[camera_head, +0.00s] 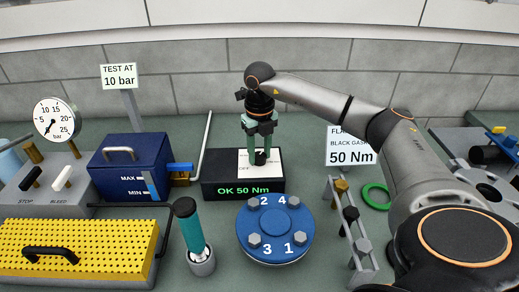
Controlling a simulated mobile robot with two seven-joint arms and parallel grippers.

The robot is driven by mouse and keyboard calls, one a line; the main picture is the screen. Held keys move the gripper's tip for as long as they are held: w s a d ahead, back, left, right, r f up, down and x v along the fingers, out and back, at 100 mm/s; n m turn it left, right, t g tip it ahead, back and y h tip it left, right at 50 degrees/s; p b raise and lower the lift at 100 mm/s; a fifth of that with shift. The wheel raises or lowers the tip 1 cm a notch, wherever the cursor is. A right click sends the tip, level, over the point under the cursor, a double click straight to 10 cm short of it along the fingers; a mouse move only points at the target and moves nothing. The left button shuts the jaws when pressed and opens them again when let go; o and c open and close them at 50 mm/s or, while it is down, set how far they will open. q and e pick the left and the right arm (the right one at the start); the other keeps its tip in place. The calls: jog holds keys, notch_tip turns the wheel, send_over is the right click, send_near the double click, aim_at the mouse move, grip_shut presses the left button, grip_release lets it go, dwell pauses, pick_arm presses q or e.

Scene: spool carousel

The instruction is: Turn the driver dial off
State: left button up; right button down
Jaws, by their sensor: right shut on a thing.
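The driver box (213,190) is a black unit at the middle of the bench, with a lit green readout "OK 50 Nm". A white panel (246,160) on its top carries the dial (260,157), a small black knob. My right gripper (260,152) points down from above, with its fingers shut on the dial. The fingers hide part of the dial and most of the panel lettering, so I cannot tell the dial's setting. My left gripper is not in view.
A blue numbered flange (276,250) with bolts stands just in front of the box. A teal-handled tool (190,232) stands upright in a holder. A bolt rack (351,230) and green ring (377,196) lie right. A blue tank (118,170) and yellow perforated cover (85,235) fill the left.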

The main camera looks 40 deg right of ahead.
jog(key=n+p, duration=0.1)
jog(key=n, duration=1.3)
jog(key=shift+n, duration=0.4)
jog(key=n, duration=0.3)
jog(key=shift+n, duration=0.3)
jog(key=n, duration=0.3)
jog(key=shift+r+n, duration=0.1)
jog(key=shift+n, duration=0.2)
jog(key=n, duration=0.4)
jog(key=shift+n, duration=1.8)
jog(key=shift+c, duration=2.1)
grip_release()
